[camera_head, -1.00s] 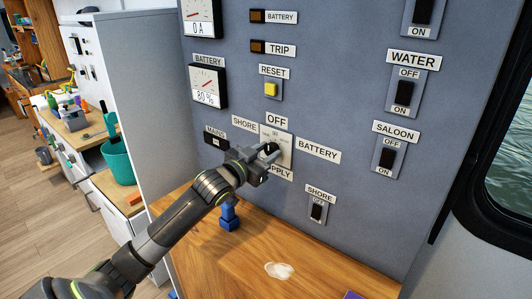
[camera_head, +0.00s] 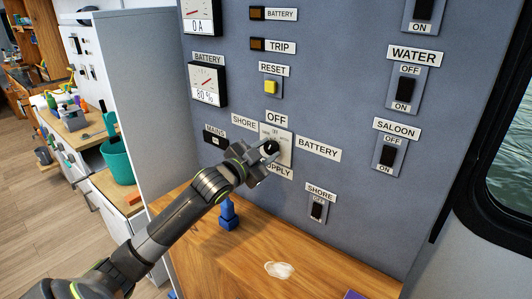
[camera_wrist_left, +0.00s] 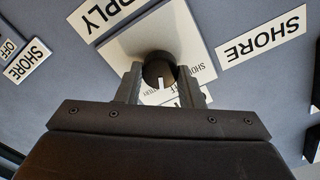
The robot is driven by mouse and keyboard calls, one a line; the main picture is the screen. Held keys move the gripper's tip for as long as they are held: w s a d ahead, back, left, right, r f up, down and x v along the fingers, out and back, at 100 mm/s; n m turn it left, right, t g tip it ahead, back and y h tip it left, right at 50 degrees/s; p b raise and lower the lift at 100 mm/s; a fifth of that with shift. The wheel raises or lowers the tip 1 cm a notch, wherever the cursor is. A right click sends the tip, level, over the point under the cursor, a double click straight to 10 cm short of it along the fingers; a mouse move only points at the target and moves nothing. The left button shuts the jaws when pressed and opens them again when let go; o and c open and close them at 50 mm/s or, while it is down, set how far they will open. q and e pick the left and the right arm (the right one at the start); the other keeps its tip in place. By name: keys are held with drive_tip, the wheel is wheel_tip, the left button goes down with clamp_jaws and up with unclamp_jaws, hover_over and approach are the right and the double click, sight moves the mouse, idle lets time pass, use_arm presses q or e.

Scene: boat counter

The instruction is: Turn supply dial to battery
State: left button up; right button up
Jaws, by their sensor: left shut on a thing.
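The supply dial (camera_head: 280,155) is a black round knob on a white square plate, between the SHORE, OFF, BATTERY (camera_head: 318,149) and SUPPLY labels. My left gripper (camera_head: 268,149) is at the dial in the head view, with its fingers on either side of the knob. In the left wrist view, the fingers are shut on the dark knob (camera_wrist_left: 158,67). Its white pointer mark shows between the fingers, seemingly between the OFF and BATTERY sides. The fingers partly hide the plate's small print. My right gripper is not in view.
The grey panel also carries a yellow reset button (camera_head: 271,87), gauges, a mains switch (camera_head: 214,138), a shore switch (camera_head: 317,210) and water and saloon switches to the right. A wooden counter (camera_head: 240,262) lies below, with a blue object (camera_head: 229,214) under my arm.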

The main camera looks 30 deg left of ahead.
use_arm(q)
drive_tip(key=shift+f+m+b, duration=0.1)
drive_tip(key=shift+m+b, duration=0.35)
drive_tip(key=shift+m, duration=1.55)
drive_tip(key=o, duration=1)
drive_tip(key=shift+s, duration=0.1)
